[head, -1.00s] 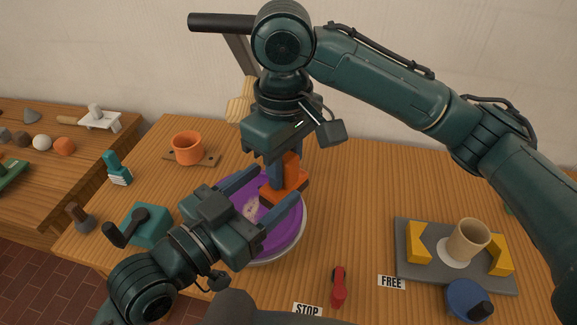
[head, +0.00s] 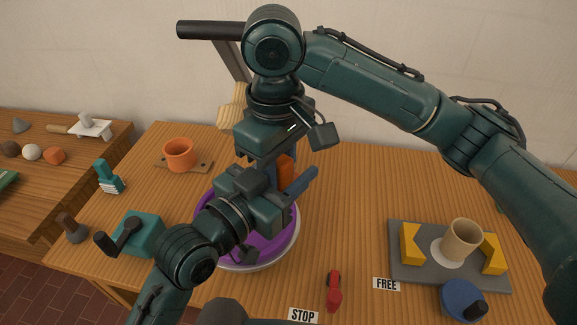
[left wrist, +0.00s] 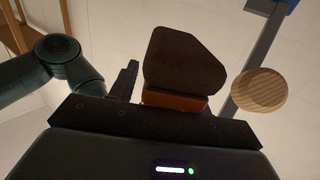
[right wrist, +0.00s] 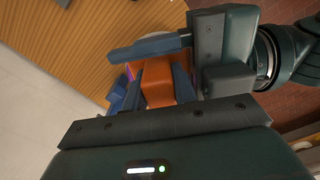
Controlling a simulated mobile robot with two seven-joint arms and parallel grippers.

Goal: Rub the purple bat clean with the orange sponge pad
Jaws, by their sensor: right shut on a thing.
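The purple bat (head: 262,246) is a round disc in a pale-rimmed basin, partly covered by my grippers. My right gripper (head: 277,168) points down over it and is shut on the orange sponge pad (head: 287,168). In the right wrist view the pad (right wrist: 159,82) shows orange between blue fingers. My left gripper (head: 292,172) comes in low from the left with its fingers apart, close around the pad; I cannot tell whether they touch it. In the left wrist view the pad (left wrist: 175,100) shows orange below a dark brown face. Any marks on the bat are hidden.
An orange pot (head: 180,154) and a teal brush (head: 108,178) stand at the left, near a teal block with a black handle (head: 136,236). A red lever (head: 333,292) sits between STOP and FREE labels. A grey tray (head: 410,272) holds a beige cup (head: 462,242).

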